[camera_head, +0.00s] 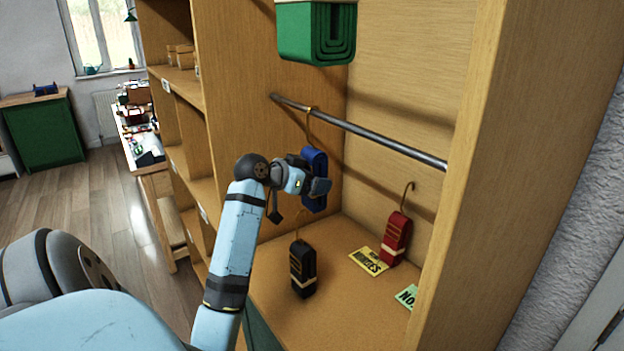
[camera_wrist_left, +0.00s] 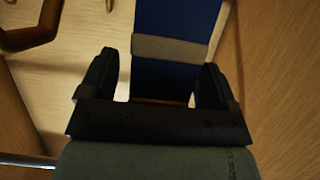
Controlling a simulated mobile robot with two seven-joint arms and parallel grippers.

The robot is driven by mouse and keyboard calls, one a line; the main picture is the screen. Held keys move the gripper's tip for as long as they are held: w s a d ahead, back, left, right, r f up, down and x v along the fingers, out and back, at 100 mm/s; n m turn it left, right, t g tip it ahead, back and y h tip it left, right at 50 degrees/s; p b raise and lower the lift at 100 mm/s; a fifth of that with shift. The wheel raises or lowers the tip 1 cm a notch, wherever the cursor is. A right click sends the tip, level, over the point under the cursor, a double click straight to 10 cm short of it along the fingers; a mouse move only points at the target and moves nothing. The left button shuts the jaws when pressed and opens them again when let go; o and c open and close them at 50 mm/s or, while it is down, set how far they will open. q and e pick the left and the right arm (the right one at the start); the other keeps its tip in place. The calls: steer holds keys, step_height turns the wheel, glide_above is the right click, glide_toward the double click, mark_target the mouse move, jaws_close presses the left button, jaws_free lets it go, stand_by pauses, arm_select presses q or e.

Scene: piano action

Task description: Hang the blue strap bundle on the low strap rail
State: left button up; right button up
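The blue strap bundle (camera_head: 314,180) hangs upright below the low strap rail (camera_head: 375,134), near its left end. Its brass hook (camera_head: 310,128) reaches up to the rail and appears to loop over it. My left gripper (camera_head: 318,187) is at the bundle. In the left wrist view, its two fingers (camera_wrist_left: 158,80) stand on either side of the blue bundle (camera_wrist_left: 172,75), which has a grey band. A clear gap shows between the left finger and the bundle, so the gripper is open around it. My right gripper is in neither view.
A black strap bundle (camera_head: 302,268) and a red one (camera_head: 394,238) with hooks are in the bay below the rail. A yellow label (camera_head: 368,262) and a green label (camera_head: 407,296) lie on its floor (camera_head: 345,310). A green bundle (camera_head: 316,35) is above.

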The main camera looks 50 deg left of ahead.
arm_select(q)
steer(key=shift+s, duration=0.1)
steer(key=b+v, duration=0.1)
steer(key=v, duration=1.2)
steer(key=shift+s, duration=0.35)
steer(key=shift+r, duration=0.15)
